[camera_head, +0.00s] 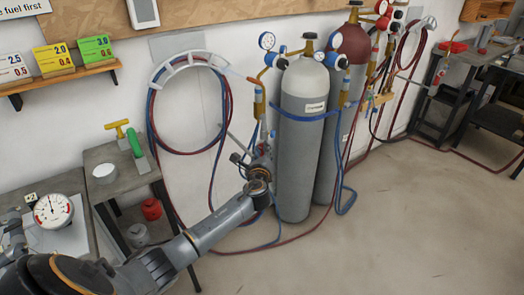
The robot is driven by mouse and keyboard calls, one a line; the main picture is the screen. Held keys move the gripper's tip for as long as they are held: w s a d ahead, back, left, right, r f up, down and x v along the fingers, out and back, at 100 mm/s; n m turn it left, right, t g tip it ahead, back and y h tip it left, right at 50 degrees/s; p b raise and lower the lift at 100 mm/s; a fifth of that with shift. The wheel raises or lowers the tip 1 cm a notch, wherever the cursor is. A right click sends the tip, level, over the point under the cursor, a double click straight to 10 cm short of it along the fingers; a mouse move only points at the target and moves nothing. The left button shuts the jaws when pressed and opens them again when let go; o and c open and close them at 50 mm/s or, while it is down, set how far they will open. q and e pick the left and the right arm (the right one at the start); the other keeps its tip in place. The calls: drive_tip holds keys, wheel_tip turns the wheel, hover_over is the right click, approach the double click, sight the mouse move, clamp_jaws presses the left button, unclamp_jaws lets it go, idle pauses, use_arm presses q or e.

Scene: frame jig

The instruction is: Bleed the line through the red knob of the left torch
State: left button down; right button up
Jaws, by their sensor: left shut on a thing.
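The left torch (259,103) hangs upright at the wall, left of the grey cylinder, with a brass body and a copper tube rising to the upper left. My left arm comes in from the lower left, and my left gripper (262,150) is at the lower end of this torch, by its hoses. The gripper is shut on a small part there, at the torch's knobs. The fingers hide that part, so I cannot make out the red knob itself. My right gripper is not in view.
A grey cylinder (302,150) and a maroon-topped cylinder (353,45) stand close right of my gripper. Hoses (152,120) loop on a wall hanger and trail to the floor. A side table (120,172) and a dial gauge (53,211) are left.

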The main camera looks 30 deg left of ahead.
use_arm(q)
drive_tip(key=shift+n+h, duration=0.7)
drive_tip(key=shift+n, duration=2.7)
drive_tip(key=shift+a, duration=0.1)
drive_tip(key=c, duration=1.1)
unclamp_jaws()
drive_tip(key=shift+s, duration=0.15)
drive_tip(key=v, duration=1.1)
drive_tip(key=shift+s+r, duration=0.2)
drive_tip(key=shift+s, duration=0.15)
